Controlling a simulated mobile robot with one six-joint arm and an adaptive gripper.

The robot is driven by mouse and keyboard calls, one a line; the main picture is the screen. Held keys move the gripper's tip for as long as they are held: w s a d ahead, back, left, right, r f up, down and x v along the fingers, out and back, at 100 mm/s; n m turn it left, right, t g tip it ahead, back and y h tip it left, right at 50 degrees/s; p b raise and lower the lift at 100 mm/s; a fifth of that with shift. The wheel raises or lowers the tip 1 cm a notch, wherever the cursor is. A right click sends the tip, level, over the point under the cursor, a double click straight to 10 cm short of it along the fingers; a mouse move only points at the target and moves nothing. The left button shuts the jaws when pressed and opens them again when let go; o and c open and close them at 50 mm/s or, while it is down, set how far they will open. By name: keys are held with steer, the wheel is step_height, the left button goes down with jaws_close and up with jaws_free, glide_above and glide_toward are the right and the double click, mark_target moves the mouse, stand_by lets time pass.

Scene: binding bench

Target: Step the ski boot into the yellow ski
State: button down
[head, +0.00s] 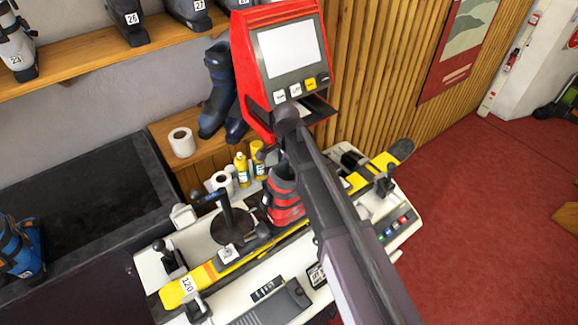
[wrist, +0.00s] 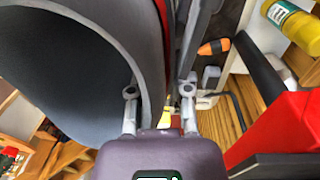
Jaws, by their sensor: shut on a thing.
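The yellow ski (head: 237,265) lies along the white bench (head: 150,268), with a "120" label near its lower left end. The red and dark grey ski boot (head: 287,208) is upright over the middle of the ski. My arm covers its right side, and I cannot tell whether its sole touches the ski or binding. In the wrist view my gripper (wrist: 160,98) is shut on the boot's upper part, with the dark grey shell (wrist: 75,65) filling the left side. In the head view my arm hides most of the gripper.
A red terminal (head: 283,55) with a screen stands behind the boot. Yellow bottles (head: 242,168) and paper rolls (head: 182,142) stand behind. Clamps with black knobs (head: 170,258) sit at the bench ends.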

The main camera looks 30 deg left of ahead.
steer(key=shift+f+b, duration=0.4)
steer(key=shift+f, duration=0.1)
stand_by(0.3)
steer(key=shift+c, duration=2.4)
jaws_free()
steer(key=shift+o, duration=0.2)
steer(key=o, duration=0.4)
steer(key=shift+o, duration=0.2)
steer(key=shift+r, duration=0.2)
steer(key=shift+r+p, duration=4.85)
steer(key=shift+p, duration=0.2)
